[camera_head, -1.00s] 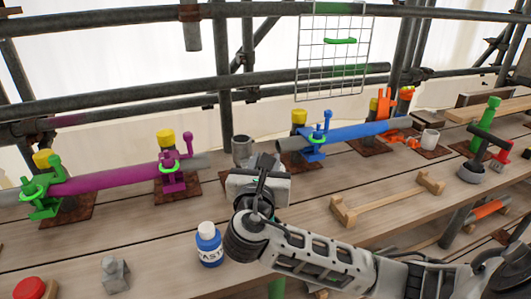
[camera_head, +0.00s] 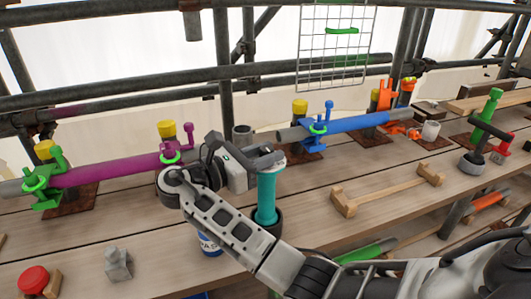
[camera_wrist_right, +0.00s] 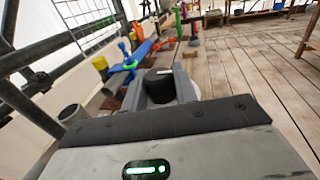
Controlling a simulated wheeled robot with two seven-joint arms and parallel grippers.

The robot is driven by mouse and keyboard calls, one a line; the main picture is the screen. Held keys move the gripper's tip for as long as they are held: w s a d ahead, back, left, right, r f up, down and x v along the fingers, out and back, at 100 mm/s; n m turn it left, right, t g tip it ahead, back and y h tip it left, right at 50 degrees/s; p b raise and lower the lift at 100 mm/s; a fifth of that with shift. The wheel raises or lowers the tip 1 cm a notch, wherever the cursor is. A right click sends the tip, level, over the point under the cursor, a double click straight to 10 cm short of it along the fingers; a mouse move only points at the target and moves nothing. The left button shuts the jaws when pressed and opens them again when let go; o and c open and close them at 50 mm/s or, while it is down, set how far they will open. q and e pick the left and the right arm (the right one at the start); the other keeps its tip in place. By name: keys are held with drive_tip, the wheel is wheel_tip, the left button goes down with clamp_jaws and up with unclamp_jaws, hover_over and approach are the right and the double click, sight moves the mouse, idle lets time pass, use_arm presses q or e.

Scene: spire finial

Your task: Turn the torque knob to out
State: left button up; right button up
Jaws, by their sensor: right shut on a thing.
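A teal upright cylinder (camera_head: 267,192) stands in a dark round base on the bench in the head view. My right gripper (camera_head: 268,160) is at its top end, reaching in from the left, with the arm crossing in front. In the right wrist view, a black round torque knob (camera_wrist_right: 159,80) with a short white mark on top sits between the fingers of my right gripper (camera_wrist_right: 163,90). The gripper is shut on this knob. The fingers hide the knob's sides, and any setting labels cannot be read. My left gripper is not in view.
A blue clamp pipe (camera_head: 350,124) and a purple one (camera_head: 105,174) lie behind. A wooden rack (camera_head: 388,190) is to the right. A red button (camera_head: 33,280) and grey block (camera_head: 118,264) are front left.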

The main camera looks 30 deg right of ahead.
drive_tip(key=shift+d+m+g, duration=0.1)
drive_tip(key=shift+m+g, duration=0.5)
drive_tip(key=shift+g, duration=0.3)
drive_tip(key=o, duration=0.9)
drive_tip(key=shift+o, duration=0.2)
